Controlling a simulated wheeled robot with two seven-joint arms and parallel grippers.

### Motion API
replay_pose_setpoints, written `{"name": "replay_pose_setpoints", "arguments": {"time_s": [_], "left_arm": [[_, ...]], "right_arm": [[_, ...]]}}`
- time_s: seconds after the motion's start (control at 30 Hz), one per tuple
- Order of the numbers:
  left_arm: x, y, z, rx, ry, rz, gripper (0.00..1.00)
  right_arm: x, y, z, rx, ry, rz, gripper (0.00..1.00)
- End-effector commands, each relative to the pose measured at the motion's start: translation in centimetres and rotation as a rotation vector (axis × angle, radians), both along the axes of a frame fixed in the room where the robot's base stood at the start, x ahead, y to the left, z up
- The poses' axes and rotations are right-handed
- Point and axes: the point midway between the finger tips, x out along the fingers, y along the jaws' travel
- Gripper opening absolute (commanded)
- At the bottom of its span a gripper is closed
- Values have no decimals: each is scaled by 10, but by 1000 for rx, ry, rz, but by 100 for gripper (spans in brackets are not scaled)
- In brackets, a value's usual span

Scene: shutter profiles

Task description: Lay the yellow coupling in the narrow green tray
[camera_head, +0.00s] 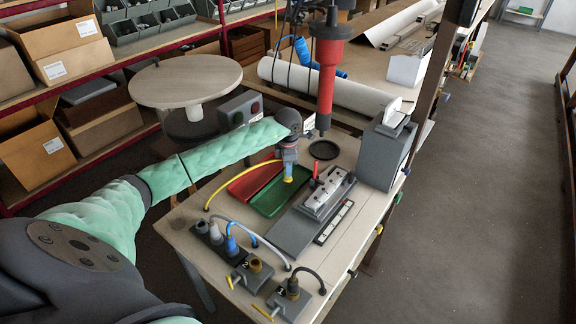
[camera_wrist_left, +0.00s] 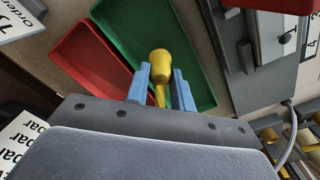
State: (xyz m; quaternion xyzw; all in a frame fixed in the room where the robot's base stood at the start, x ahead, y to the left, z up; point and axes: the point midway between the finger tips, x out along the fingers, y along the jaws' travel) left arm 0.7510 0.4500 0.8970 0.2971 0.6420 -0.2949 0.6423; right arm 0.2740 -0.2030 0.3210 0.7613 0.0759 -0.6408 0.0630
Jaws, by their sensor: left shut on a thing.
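My left gripper (camera_head: 289,176) is over the green tray (camera_head: 266,206) on the bench, pointing down. Its blue fingers (camera_wrist_left: 161,88) are shut on the yellow coupling (camera_wrist_left: 161,62); the coupling's rounded end shows beyond the fingertips in the left wrist view, with the green tray (camera_wrist_left: 196,92) behind it. The coupling also shows as a small yellow piece (camera_head: 288,180) below the gripper in the head view. Whether it touches the tray floor, I cannot tell. A yellow hose (camera_head: 232,178) arches from the left of the bench toward the gripper. My right gripper is not in view.
A red tray (camera_head: 240,184) lies left of the green tray. A grey fixture (camera_head: 325,194) stands to its right. A red tool (camera_head: 327,75) hangs above the bench. Grey holders with blue and black hoses (camera_head: 228,240) are at the front.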

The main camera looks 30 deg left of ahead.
Motion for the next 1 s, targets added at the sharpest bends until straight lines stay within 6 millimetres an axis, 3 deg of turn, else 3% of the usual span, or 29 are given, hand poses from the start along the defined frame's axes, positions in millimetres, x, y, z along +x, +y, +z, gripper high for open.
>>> {"name": "replay_pose_setpoints", "arguments": {"time_s": [0.37,0.4,0.5,1.0], "left_arm": [[0,0,-2,0,-1,0,0],[0,0,-1,0,-1,0,27],[0,0,-1,0,-1,0,45],[0,0,2,0,-1,0,45]], "right_arm": [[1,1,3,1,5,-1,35],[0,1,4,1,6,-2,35],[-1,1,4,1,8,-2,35],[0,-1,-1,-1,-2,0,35]]}}
